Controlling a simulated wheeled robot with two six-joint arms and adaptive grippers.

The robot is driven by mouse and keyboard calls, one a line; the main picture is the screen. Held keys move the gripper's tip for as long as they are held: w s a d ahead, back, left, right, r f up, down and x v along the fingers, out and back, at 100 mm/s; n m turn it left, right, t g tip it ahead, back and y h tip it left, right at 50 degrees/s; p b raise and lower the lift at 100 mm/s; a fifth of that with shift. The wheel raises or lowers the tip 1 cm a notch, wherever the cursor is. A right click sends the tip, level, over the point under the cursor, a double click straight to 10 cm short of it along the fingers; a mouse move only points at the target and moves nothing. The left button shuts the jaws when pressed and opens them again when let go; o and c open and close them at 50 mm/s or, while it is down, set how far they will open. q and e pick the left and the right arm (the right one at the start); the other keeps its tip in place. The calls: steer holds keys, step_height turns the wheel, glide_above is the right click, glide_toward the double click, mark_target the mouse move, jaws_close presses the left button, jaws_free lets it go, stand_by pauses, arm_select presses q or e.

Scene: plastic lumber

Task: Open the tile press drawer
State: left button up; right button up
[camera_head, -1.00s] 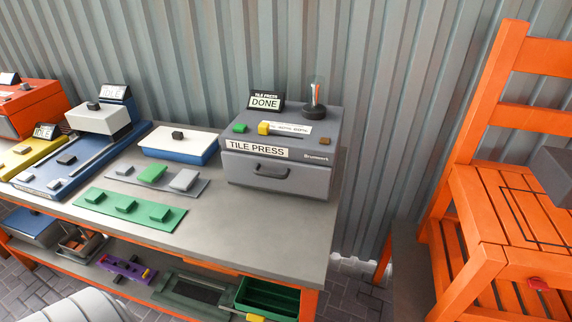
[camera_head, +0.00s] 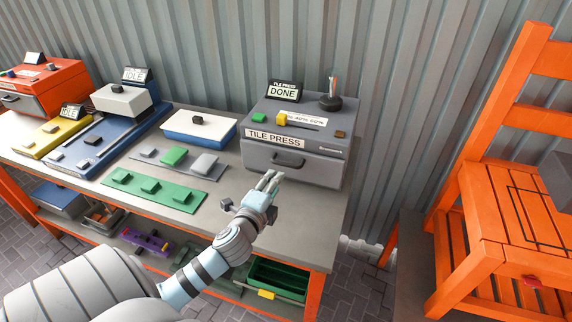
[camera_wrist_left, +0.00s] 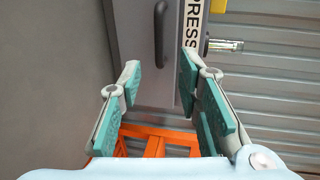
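The grey tile press (camera_head: 330,128) stands at the right end of the bench, with a display reading DONE on top. Its drawer front (camera_head: 318,171) is closed, flush below the label, with a dark handle (camera_head: 287,159). My left gripper (camera_head: 271,179) is just in front of the drawer, below the handle and apart from it. In the left wrist view the gripper (camera_wrist_left: 158,82) is open, its teal-padded fingers spread with nothing between them. The handle (camera_wrist_left: 160,35) shows ahead, beyond the fingertips. My right gripper is not in view.
The grey bench top (camera_head: 225,205) also holds a white-lidded blue box (camera_head: 200,130), green blocks on a plate (camera_head: 150,191) and blue and yellow machines. An orange chair (camera_head: 490,205) stands at right. A green bin (camera_head: 278,278) sits on the lower shelf.

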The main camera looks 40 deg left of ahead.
mark_target(287, 165)
arm_select(q)
steer(key=b+x, duration=0.1)
steer(key=x, duration=1)
steer(key=shift+w+a+f, duration=0.15)
steer(key=shift+w+f, duration=0.05)
steer(key=shift+w, duration=0.15)
steer(key=shift+r, duration=0.1)
steer(key=shift+c, duration=0.5)
jaws_close()
